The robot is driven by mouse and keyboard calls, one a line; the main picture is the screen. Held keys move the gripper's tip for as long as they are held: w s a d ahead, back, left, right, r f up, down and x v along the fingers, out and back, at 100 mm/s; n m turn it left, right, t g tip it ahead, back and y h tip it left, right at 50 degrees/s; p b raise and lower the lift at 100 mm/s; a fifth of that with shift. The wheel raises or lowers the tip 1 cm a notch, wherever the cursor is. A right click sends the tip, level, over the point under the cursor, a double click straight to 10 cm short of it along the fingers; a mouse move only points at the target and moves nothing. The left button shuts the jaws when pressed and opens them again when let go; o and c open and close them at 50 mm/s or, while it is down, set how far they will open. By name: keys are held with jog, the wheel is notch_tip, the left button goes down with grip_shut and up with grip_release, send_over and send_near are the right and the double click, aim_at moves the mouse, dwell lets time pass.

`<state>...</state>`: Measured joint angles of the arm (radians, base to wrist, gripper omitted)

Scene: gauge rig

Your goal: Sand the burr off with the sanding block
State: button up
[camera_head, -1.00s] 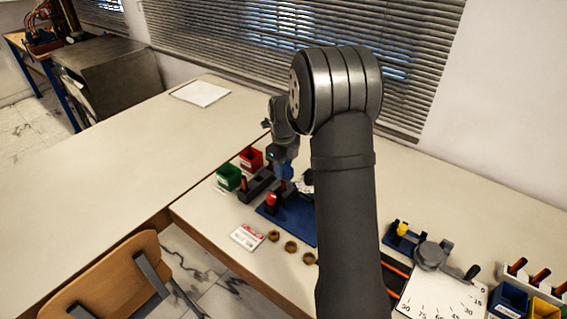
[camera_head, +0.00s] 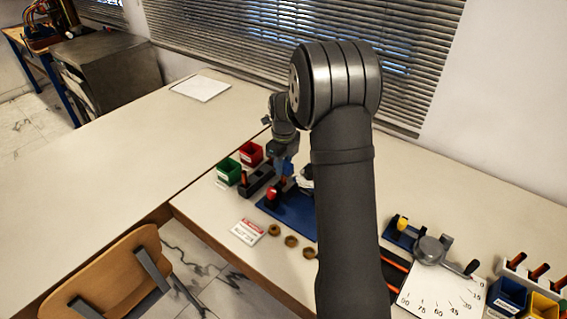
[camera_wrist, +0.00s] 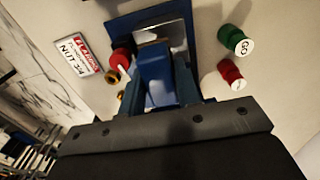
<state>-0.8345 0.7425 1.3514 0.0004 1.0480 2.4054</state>
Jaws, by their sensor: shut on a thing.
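My gripper (camera_head: 284,168) is over the back left part of the blue fixture plate (camera_head: 297,222), partly behind my arm. In the wrist view my gripper (camera_wrist: 160,82) is shut on a blue block (camera_wrist: 158,78), which looks like the sanding block. The block's working face points away and is hidden. Beyond it lie the blue plate (camera_wrist: 128,22) and a grey metal piece (camera_wrist: 176,38). A red-topped part (camera_head: 271,195) stands on the plate, left of the block in the wrist view. I cannot make out the burr, nor whether the block touches the metal.
Green (camera_head: 229,171) and red (camera_head: 251,153) bins and a dark holder (camera_head: 257,181) stand left of the plate. A sign (camera_head: 247,232) and brass nuts (camera_head: 291,241) lie in front. The table at left is mostly clear.

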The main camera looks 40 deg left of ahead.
jog(key=shift+f, duration=0.35)
jog(key=shift+d, duration=0.15)
jog(key=shift+d, duration=0.7)
jog(key=shift+a, duration=0.15)
jog(key=shift+a+f, duration=0.1)
jog(key=shift+a, duration=1.4)
jog(key=shift+d+f, duration=0.1)
jog(key=shift+d, duration=1.6)
